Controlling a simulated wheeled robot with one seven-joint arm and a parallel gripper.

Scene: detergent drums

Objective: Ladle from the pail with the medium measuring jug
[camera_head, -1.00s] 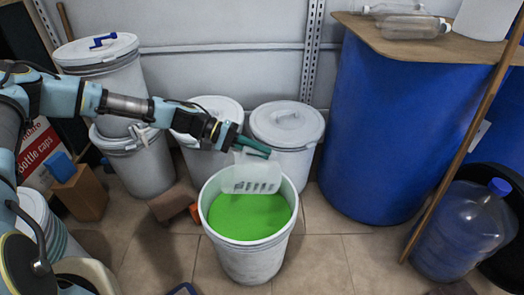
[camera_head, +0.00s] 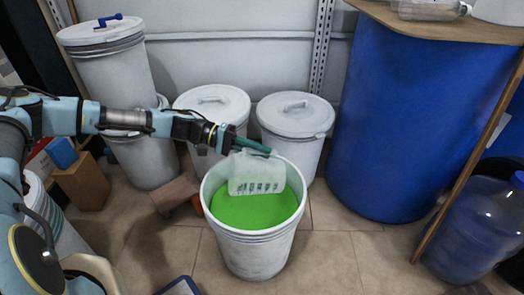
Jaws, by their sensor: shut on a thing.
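An open white pail (camera_head: 255,255) stands on the tiled floor at centre, holding bright green liquid (camera_head: 240,212). My gripper (camera_head: 243,146) is above the pail's back rim and is shut on the measuring jug. The jug (camera_head: 257,173) is translucent white with dark markings on its side. It hangs inside the pail's mouth, in front of the back wall. Its lower edge appears close to the green surface; I cannot tell whether it touches. The jug's handle is mostly hidden by the fingers.
Lidded white drums (camera_head: 296,125) stand behind the pail. A big blue barrel (camera_head: 395,125) with a board on top is at the right, with a wooden pole (camera_head: 470,170) and a water bottle (camera_head: 478,235). Cardboard boxes (camera_head: 82,182) are at left. Floor right of the pail is clear.

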